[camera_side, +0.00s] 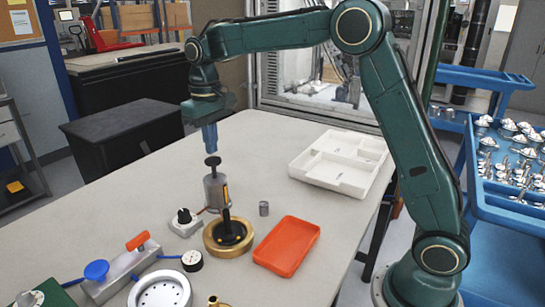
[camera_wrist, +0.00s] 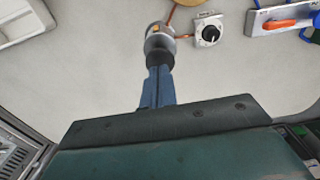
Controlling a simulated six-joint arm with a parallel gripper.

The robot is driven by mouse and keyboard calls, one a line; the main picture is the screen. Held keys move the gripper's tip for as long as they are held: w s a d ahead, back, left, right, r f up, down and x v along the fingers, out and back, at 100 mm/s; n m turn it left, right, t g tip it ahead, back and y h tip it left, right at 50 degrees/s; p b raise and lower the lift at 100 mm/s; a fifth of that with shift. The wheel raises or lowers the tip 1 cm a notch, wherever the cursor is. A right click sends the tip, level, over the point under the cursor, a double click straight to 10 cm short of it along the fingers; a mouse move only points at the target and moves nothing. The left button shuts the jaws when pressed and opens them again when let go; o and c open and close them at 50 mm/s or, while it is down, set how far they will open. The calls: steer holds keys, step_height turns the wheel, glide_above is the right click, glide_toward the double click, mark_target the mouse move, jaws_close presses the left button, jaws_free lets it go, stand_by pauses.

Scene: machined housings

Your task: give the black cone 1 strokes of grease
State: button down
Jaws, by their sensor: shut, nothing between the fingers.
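The black cone (camera_side: 231,233) sits in a brass ring (camera_side: 212,246) on the table in the side view. A slim dark upright piece with an orange band (camera_side: 226,197) rises at the cone; I cannot tell whether it is part of it. A grey cylinder (camera_side: 213,192) stands just behind, with a black disc-topped piece (camera_side: 212,161) above it. My gripper (camera_side: 210,149) points down, shut and empty, close above that black piece. In the wrist view my blue fingers (camera_wrist: 158,85) reach toward the cylinder (camera_wrist: 158,38); whether they touch the black piece is unclear.
A white box with a black knob (camera_side: 184,221) stands left of the cylinder. An orange tray (camera_side: 287,246), a small grey cylinder (camera_side: 264,208) and a white divided tray (camera_side: 338,160) lie right. A grey block with an orange lever (camera_side: 137,241) is at front left. The table's back left is clear.

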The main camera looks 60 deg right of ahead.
mark_target(213, 159)
steer(key=shift+r, duration=0.15)
stand_by(0.3)
steer(key=shift+r, duration=1.85)
steer(key=shift+s+r, duration=0.4)
steer(key=shift+s, duration=0.15)
steer(key=s+r+t, duration=0.3)
steer(key=s+r, duration=0.1)
steer(key=s, duration=1.2)
steer(key=s+f+t, duration=0.1)
steer(key=s+f, duration=0.2)
steer(key=s, duration=0.4)
steer(key=s+d+f+t, duration=0.1)
steer(key=s+f, duration=0.2)
steer(key=s, duration=0.4)
steer(key=shift+s+f+t, duration=0.3)
steer(key=shift+f, duration=0.1)
